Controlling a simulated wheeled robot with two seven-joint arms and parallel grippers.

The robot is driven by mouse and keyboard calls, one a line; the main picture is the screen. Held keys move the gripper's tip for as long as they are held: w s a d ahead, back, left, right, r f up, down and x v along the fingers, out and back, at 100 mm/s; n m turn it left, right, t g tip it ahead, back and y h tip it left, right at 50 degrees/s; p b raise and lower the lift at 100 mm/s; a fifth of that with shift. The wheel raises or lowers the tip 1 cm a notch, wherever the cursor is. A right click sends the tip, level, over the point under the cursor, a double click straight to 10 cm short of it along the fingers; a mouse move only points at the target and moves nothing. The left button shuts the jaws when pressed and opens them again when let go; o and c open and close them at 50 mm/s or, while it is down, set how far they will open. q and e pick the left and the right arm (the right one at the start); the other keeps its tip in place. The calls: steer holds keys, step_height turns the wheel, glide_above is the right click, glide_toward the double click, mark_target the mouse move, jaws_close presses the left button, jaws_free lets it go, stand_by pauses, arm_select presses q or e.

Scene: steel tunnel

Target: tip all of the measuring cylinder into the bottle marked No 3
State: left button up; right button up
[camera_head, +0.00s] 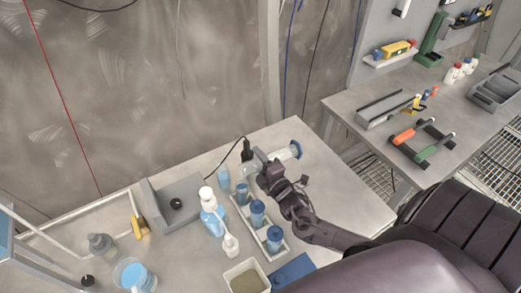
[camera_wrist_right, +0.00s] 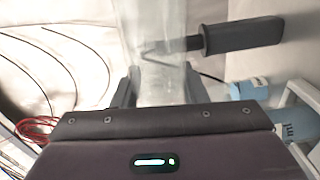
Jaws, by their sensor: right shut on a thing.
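The clear measuring cylinder (camera_head: 281,155) has a blue end and lies tilted well over, close to level, above the back of the bench. My right gripper (camera_head: 264,172) is shut on it; in the right wrist view the clear cylinder (camera_wrist_right: 157,50) stands between the fingers. I cannot make out its contents. Blue bottles stand in a white rack (camera_head: 264,242) just below the gripper: a front bottle (camera_head: 274,239), a middle bottle (camera_head: 257,213) and a back bottle (camera_head: 241,193). Their numbers are not readable, so I cannot tell which is No 3. My left gripper is not in view.
A beige-filled tub (camera_head: 246,278) and a blue mat (camera_head: 291,270) lie in front. A dark-handled tool (camera_wrist_right: 240,37) is behind the cylinder. The bench's right part is clear.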

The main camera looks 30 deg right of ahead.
step_height(320, 180, up, 5)
steer(key=m+p, duration=0.4)
steer(key=shift+d, duration=0.1)
steer(key=shift+r+m, duration=0.1)
steer(key=shift+m, duration=0.2)
steer(key=shift+a+r+m+p, duration=0.15)
steer(key=shift+r+m+p, duration=0.35)
steer(key=shift+m+p, duration=0.1)
steer(key=shift+a+r+m+p, duration=0.15)
steer(key=shift+r+m+p, duration=0.35)
steer(key=shift+m+p, duration=0.1)
steer(key=r+m, duration=0.1)
steer(key=a+r+m, duration=0.1)
steer(key=m, duration=0.1)
steer(key=shift+m, duration=0.3)
